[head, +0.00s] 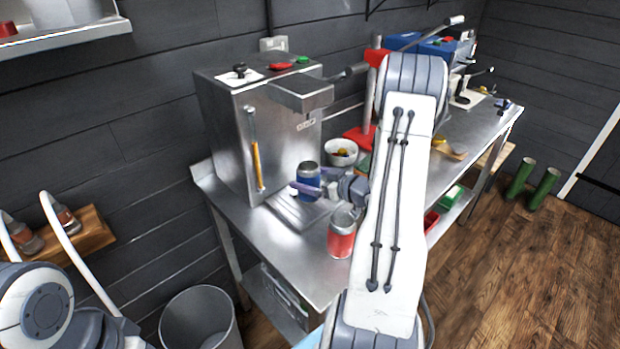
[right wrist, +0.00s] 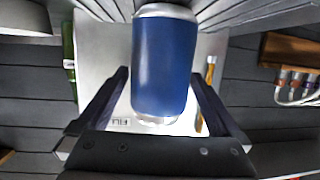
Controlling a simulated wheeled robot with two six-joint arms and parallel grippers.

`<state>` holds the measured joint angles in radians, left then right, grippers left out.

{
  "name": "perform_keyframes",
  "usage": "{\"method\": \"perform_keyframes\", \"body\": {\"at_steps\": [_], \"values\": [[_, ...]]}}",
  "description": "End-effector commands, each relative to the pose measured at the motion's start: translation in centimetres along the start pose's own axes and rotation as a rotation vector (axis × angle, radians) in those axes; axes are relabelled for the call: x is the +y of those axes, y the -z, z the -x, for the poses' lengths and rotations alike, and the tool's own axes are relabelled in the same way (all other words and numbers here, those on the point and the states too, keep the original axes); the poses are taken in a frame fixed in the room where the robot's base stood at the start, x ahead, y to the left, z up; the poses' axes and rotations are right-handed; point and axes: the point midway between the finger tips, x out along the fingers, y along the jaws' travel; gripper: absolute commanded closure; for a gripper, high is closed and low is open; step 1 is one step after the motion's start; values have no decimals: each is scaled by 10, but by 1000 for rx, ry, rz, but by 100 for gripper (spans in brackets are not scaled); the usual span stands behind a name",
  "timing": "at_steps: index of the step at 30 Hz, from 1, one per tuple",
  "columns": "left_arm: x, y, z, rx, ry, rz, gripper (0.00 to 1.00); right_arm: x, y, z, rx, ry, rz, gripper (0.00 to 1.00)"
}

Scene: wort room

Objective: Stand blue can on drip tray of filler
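The blue can (head: 309,184) is upright at the front of the steel filler (head: 225,130), over the back of the drip tray (head: 290,214). I cannot tell whether its base touches the tray. My right gripper (head: 318,190) reaches in from the right with its fingers on either side of the can. My left gripper is out of view; only part of my left arm shows at lower left.
A red can (head: 341,236) stands on the steel bench (head: 262,235) just right of the tray. A white bowl (head: 341,152) and a red-based device (head: 362,138) stand behind. A grey bin (head: 199,318) is on the floor below. My right arm hides part of the bench.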

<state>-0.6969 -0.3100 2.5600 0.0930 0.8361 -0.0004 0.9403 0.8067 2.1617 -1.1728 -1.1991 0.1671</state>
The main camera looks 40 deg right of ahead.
Motion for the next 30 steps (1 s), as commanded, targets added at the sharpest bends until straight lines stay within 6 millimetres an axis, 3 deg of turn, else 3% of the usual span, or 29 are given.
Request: {"method": "perform_keyframes", "body": {"at_steps": [6, 21, 30], "values": [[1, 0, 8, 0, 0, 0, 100, 0, 10, 4, 0, -1, 1, 0], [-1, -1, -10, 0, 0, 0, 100, 2, 6, 103, 0, -5, 1, 0], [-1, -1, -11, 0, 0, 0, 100, 0, 6, 122, 0, 0, -1, 0]]}}
